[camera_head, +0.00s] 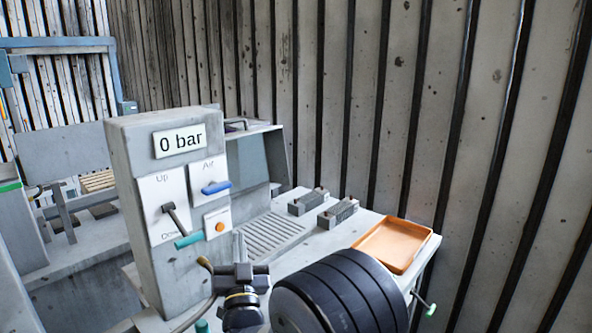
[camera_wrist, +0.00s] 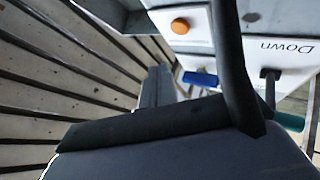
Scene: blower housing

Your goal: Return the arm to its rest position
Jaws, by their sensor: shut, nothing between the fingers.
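My gripper shows in the wrist view as dark, close-up finger parts (camera_wrist: 235,75) in front of the tilted control panel. It is shut and holds nothing. In the head view, a large black rounded part of my arm (camera_head: 342,295) fills the bottom middle. It sits in front of the grey control box (camera_head: 135,175) and above the bench. A dark jointed piece (camera_head: 240,285) stands just left of it; I cannot tell whether it belongs to my gripper.
Two dark blocks lie behind a grooved plate (camera_head: 266,235). An orange tray (camera_head: 394,245) sits at the right bench edge, near a ribbed wall.

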